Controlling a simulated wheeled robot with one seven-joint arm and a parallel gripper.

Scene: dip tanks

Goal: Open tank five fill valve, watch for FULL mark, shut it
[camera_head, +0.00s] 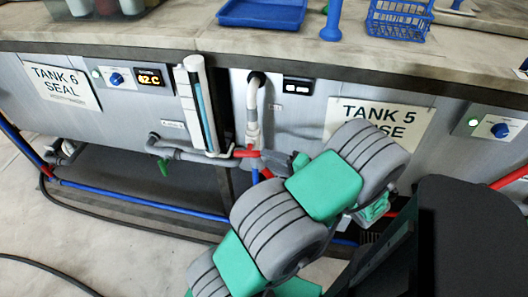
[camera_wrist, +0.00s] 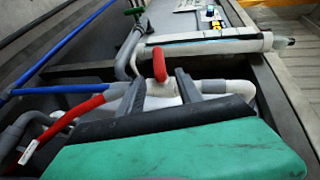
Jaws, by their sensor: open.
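The tank 5 sign (camera_head: 375,120) hangs on the grey tank front, partly hidden by my arm. A red valve handle (camera_head: 246,153) sits on the pipework left of it, at the foot of a white pipe. My gripper (camera_head: 278,165) is open beside the valve. In the wrist view its two dark fingers (camera_wrist: 158,85) stand apart, with the red handle (camera_wrist: 160,65) showing between and just beyond their tips; contact cannot be told. A clear level tube (camera_head: 203,105) with a blue strip stands left of the valve. I cannot read a FULL mark on it.
A green valve handle (camera_head: 163,167) hangs lower left. Blue pipe (camera_head: 140,203) and a black hose run below. The tank 6 sign (camera_head: 62,86) and a lit display (camera_head: 150,78) are at left. A blue tray (camera_head: 262,12) and blue basket (camera_head: 398,18) stand on the ledge above.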

